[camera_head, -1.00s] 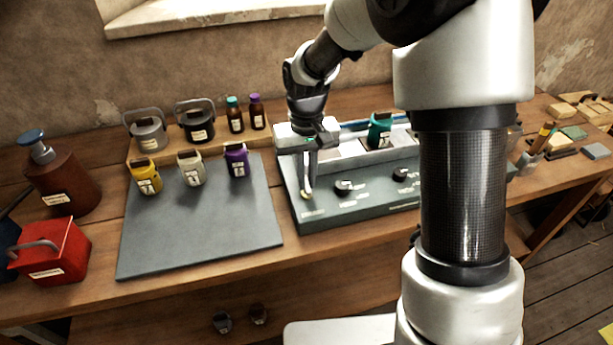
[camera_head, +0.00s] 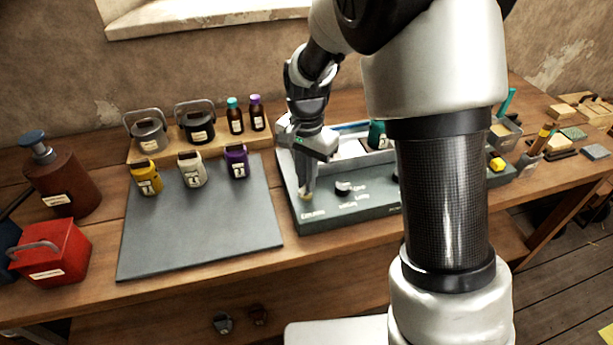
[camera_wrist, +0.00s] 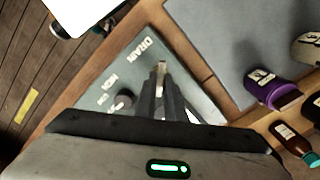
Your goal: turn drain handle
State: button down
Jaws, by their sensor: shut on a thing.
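The drain handle (camera_wrist: 161,68) is a small pale brass piece beside the printed word DRAIN in the wrist view. In the head view only a yellowish bit of it (camera_head: 307,197) shows at the front left of the grey-green panel (camera_head: 330,219). My gripper (camera_head: 307,188) points down at it and is shut on it. In the wrist view my gripper (camera_wrist: 161,84) has its two fingers close together around the handle, whose lower part they hide.
A black knob (camera_head: 343,187) sits just right of my gripper on the panel. A grey mat (camera_head: 200,235) lies to the left, with yellow, white and purple containers along its back edge. My arm hides the panel's right part.

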jog(key=m+p, duration=0.1)
jog(key=m, duration=0.3)
jog(key=shift+r+m, duration=0.1)
jog(key=shift+m, duration=0.2)
jog(key=shift+m+p, duration=0.8)
jog(key=shift+m, duration=1)
jog(key=c, duration=1.8)
grip_release()
jog(key=shift+c, duration=0.2)
notch_tip(320, 180, up, 17)
jog(key=p, duration=0.1)
jog(key=shift+r, duration=0.15)
